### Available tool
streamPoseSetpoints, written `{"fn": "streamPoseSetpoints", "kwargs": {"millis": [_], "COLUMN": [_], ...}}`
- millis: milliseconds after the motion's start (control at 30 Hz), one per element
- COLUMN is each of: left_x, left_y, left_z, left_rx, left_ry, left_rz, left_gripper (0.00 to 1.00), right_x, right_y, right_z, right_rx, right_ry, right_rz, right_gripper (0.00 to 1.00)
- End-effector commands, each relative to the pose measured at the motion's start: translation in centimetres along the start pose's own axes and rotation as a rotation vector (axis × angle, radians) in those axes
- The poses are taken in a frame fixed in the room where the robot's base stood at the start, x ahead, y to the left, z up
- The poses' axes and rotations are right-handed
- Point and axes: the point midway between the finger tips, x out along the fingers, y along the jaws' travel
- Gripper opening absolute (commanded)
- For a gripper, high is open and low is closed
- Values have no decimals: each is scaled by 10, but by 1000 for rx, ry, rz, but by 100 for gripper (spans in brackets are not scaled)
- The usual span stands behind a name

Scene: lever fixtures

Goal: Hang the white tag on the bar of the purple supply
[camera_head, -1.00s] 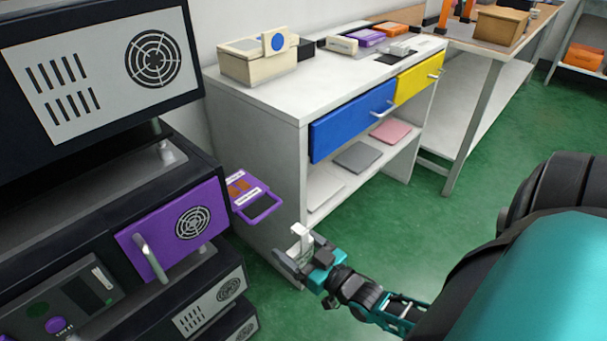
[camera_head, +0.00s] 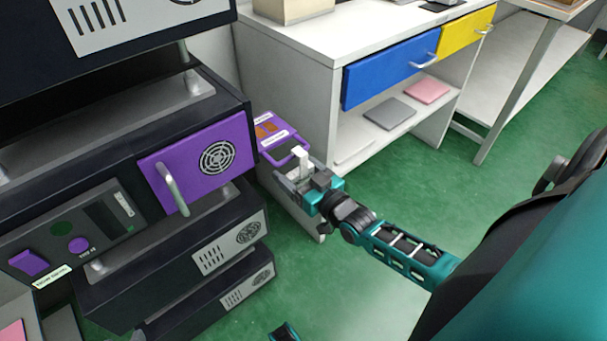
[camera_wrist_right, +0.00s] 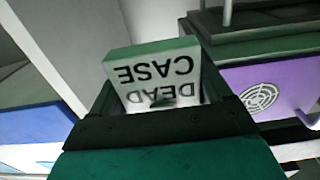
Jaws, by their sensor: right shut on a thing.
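The purple supply (camera_head: 200,158) is a unit in the dark rack at left, with a round fan grille. A silver upright bar (camera_head: 172,188) stands out from its front. My right gripper (camera_head: 303,176) is to the right of the supply, apart from the bar. It is shut on the white tag (camera_head: 301,157), which sticks up from the jaws. In the right wrist view the tag (camera_wrist_right: 155,75) shows the words "DEAD CASE" upside down. The supply's grille also shows at the right there (camera_wrist_right: 258,98).
Other rack units (camera_head: 235,245) with pale fronts sit below the supply. The green floor (camera_head: 330,285) in front is clear.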

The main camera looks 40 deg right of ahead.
Motion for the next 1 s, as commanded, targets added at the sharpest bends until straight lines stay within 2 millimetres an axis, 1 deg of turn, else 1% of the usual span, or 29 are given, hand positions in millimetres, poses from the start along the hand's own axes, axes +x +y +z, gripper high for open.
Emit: {"fn": "streamPoseSetpoints", "kwargs": {"millis": [100,300,400,533,900,933,1000], "left_x": [3,7,8,8,9,9,9], "left_y": [2,3,4,4,4,4,4], "left_z": [2,7,7,5,3,3,3], "left_rx": [1,2,3,4,2,1,1], "left_ry": [4,-4,0,3,5,5,6], "left_rz": [6,12,14,15,16,16,16], "left_gripper": [43,43,43,43,43,43,43], "right_x": [11,25,23,23,23,23,23], "right_y": [0,0,0,0,0,0,0], "right_z": [2,2,9,13,14,14,14], "right_rx": [1,0,1,0,0,0,0], "right_ry": [3,2,0,1,1,1,1], "right_rz": [0,0,0,0,0,0,0], "right_gripper": [49,49,49,49,49,79,86]}}
